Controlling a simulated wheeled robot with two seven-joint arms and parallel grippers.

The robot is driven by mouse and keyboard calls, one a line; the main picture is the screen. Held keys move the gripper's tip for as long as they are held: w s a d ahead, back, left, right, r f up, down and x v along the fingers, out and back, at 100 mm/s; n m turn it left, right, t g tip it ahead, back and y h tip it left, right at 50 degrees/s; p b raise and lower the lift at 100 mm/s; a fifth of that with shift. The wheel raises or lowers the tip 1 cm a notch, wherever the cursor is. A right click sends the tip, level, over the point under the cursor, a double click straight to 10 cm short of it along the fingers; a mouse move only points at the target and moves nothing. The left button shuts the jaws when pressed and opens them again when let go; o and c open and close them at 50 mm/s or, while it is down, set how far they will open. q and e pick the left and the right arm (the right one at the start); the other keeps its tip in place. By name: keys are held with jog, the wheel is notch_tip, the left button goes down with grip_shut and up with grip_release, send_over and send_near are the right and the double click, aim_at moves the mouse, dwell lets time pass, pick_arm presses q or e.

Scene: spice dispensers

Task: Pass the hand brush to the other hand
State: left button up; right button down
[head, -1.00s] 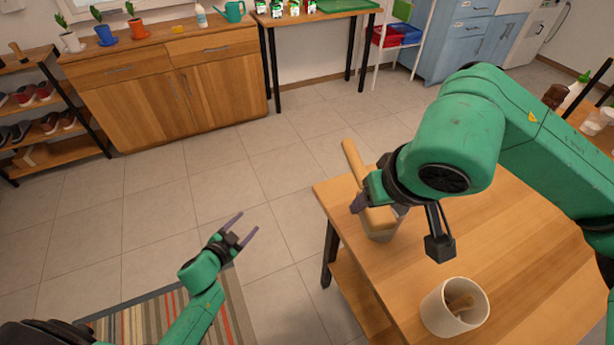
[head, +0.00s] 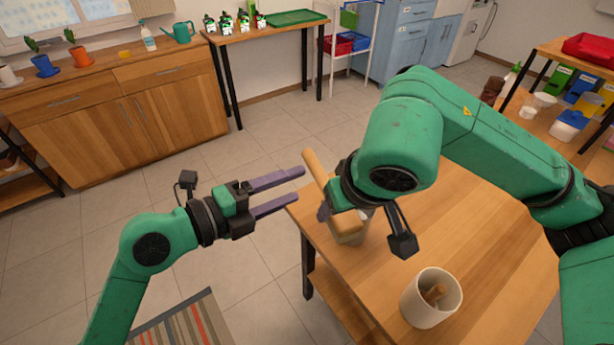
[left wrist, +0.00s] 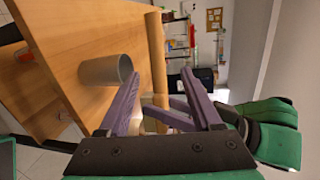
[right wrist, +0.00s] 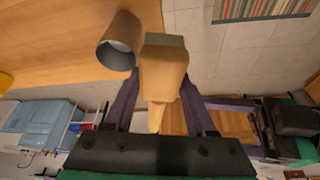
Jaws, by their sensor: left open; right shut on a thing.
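The hand brush (head: 316,168) has a long light wooden handle and a wider block. In the right wrist view the brush (right wrist: 163,70) sits between the right fingers. My left gripper (head: 303,187) is open and empty, its two purple fingers pointing right at the brush, just left of it. In the left wrist view the brush handle (left wrist: 156,55) stands upright beyond the left fingers. I cannot tell whether they touch it.
A white pot (head: 410,305) with a wooden-handled thing in it stands on the wooden table (head: 480,240). A wooden cabinet (head: 130,105) and a side table with a green tray (head: 290,17) are at the back. A shelf with containers is at the right.

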aim_at(316, 177)
pick_arm(q)
jog(key=x, duration=0.9)
grip_shut()
jog(key=shift+r, duration=0.1)
pick_arm(e)
jog(key=shift+c, duration=0.7)
grip_release()
